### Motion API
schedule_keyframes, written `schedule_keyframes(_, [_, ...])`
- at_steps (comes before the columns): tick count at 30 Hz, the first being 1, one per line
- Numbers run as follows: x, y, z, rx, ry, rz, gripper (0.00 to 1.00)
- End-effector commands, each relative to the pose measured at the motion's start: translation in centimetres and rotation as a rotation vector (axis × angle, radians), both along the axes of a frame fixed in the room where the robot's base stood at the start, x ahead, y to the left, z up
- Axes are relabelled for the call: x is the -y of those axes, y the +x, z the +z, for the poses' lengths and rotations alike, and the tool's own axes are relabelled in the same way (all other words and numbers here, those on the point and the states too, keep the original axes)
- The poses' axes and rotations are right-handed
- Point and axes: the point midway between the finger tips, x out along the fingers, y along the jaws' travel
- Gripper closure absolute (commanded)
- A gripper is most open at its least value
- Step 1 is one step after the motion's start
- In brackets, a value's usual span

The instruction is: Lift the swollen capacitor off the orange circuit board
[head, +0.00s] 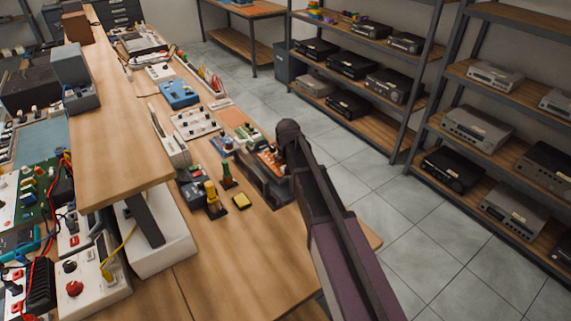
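My arm reaches in from the lower right, and my gripper (252,172) is low over the right side of the wooden workbench. A small orange circuit board (268,158) with several components on it shows just beyond and beside the gripper. The gripper and wrist cover part of this board. I cannot make out the swollen capacitor among the small parts. The fingers are dark and seen from the side, so I cannot tell whether they are open or shut or touch anything.
Left of my gripper stand a yellow-topped part (211,193), a green part (226,175) and a yellow block (242,201). A white board with knobs (195,123) lies behind. A raised wooden shelf (115,130) runs along the left. The bench front (250,265) is clear.

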Motion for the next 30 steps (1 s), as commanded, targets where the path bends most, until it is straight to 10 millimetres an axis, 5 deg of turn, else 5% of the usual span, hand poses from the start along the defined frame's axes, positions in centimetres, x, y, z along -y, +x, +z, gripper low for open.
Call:
schedule_keyframes(15, [-0.03, -0.01, 0.03, 0.0, 0.0, 0.0, 0.29])
schedule_keyframes(16, [-0.03, -0.01, 0.03, 0.0, 0.0, 0.0, 0.32])
schedule_keyframes(22, [-0.04, 0.0, 0.02, 0.0, 0.0, 0.0, 0.86])
schedule_keyframes(30, [-0.05, -0.01, 0.02, 0.0, 0.0, 0.001, 0.89])
